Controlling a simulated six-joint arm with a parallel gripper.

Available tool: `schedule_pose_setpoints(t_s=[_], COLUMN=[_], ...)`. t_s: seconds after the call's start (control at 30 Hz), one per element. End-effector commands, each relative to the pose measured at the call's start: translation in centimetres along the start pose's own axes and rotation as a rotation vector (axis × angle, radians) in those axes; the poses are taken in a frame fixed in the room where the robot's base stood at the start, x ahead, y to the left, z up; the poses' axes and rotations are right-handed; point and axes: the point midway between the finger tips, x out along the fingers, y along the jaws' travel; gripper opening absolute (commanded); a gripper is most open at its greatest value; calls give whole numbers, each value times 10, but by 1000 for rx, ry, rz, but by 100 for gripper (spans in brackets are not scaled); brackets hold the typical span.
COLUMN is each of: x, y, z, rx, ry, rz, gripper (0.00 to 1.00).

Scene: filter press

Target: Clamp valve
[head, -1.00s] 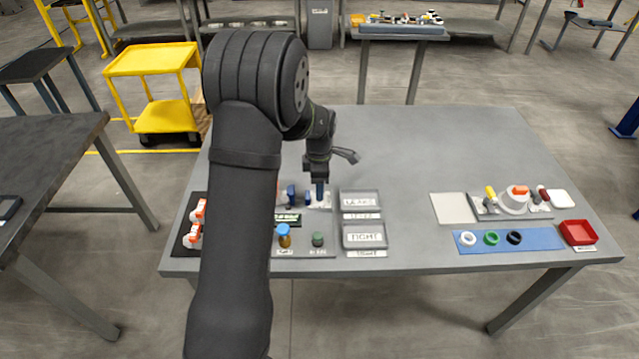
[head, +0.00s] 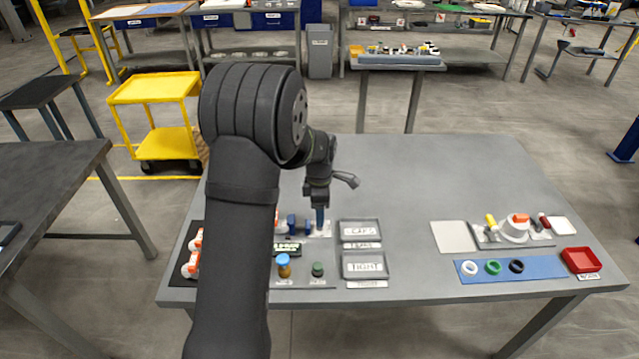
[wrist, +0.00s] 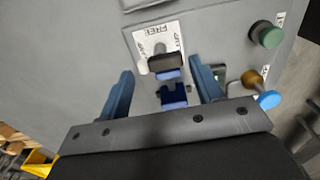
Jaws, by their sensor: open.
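My gripper (head: 319,218) hangs over the back left part of the table, beside a blue clamp block (head: 292,223). In the wrist view my gripper (wrist: 160,66) is open, its two blue fingers apart. Between and ahead of them are a notched blue block (wrist: 173,96) and a dark block with a blue face (wrist: 165,65) on a white plate (wrist: 151,38) marked FREE. The fingers do not visibly touch either block. Orange-and-white valve-like parts (head: 192,266) lie at the table's left edge, partly hidden by my arm.
A blue-topped knob (head: 283,262) and a green knob (head: 318,269) stand in front of the clamp area. Two labelled grey trays (head: 362,268) are to the right. A white fixture with an orange top (head: 515,229), a blue mat (head: 540,239) and a red bin (head: 581,260) are farther right. The table's middle is clear.

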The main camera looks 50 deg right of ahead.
Motion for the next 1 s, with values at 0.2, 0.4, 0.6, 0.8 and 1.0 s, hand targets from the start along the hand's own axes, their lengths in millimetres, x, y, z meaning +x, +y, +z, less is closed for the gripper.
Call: schedule_pose_setpoints(t_s=[0.2,0.4,0.6,0.8,1.0], x=[-52,-102,-138,-156,-158], y=[1,1,0,0,0], z=[0,0,0,0,0], rx=[0,0,-1,-1,-1], ry=[-2,-2,-1,-1,0], rz=[6,6,4,2,1], gripper=[60,60,60,60,60])
